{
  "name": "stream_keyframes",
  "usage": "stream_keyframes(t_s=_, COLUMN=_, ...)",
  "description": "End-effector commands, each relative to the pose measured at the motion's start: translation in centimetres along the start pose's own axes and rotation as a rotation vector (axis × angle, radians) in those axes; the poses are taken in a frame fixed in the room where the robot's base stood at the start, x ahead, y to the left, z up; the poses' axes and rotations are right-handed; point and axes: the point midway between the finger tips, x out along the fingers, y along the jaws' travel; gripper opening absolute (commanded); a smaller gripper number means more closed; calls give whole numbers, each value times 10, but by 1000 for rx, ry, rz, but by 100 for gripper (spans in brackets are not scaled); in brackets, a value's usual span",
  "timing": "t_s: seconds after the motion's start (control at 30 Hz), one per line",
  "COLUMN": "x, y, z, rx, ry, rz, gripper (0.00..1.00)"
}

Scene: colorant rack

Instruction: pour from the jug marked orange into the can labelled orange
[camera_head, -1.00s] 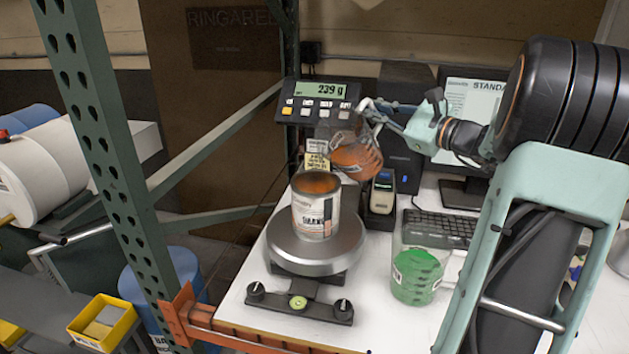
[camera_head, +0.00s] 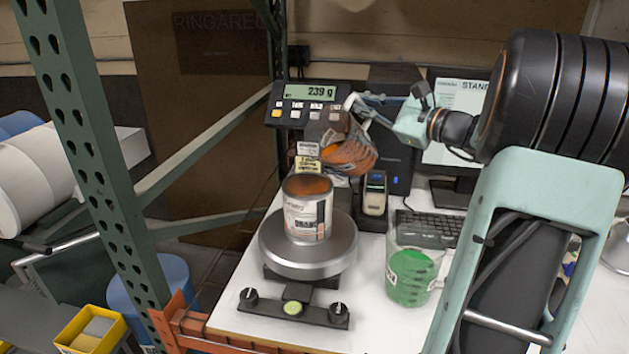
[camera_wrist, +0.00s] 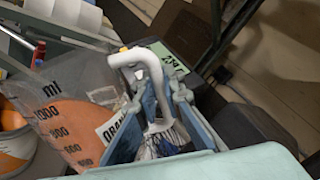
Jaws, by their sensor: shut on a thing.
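The orange jug (camera_head: 349,155) is clear with orange liquid in it; in the head view it hangs tilted, mouth to the left, above and right of the can. Its scale marks and part of an orange label show in the wrist view (camera_wrist: 78,125). My gripper (camera_head: 362,107) is shut on the jug's white handle, which also shows between the fingers (camera_wrist: 150,100) in the wrist view. The can (camera_head: 308,218) is open, upright on the round scale pan (camera_head: 285,256), with orange at its top. I cannot see a stream clearly.
The scale display (camera_head: 309,103) reads 239 g. A jug with green liquid (camera_head: 411,277) stands on the white table, right of the scale. A handheld device (camera_head: 374,195) and a keyboard (camera_head: 428,228) are behind it. A green rack post (camera_head: 95,160) is at left.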

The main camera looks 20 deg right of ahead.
Motion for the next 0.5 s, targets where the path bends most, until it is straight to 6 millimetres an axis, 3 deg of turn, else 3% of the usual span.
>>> stream_keyframes(t_s=0.5, x=-2, y=-1, z=3, rx=-28, ry=-2, rz=-3, gripper=0)
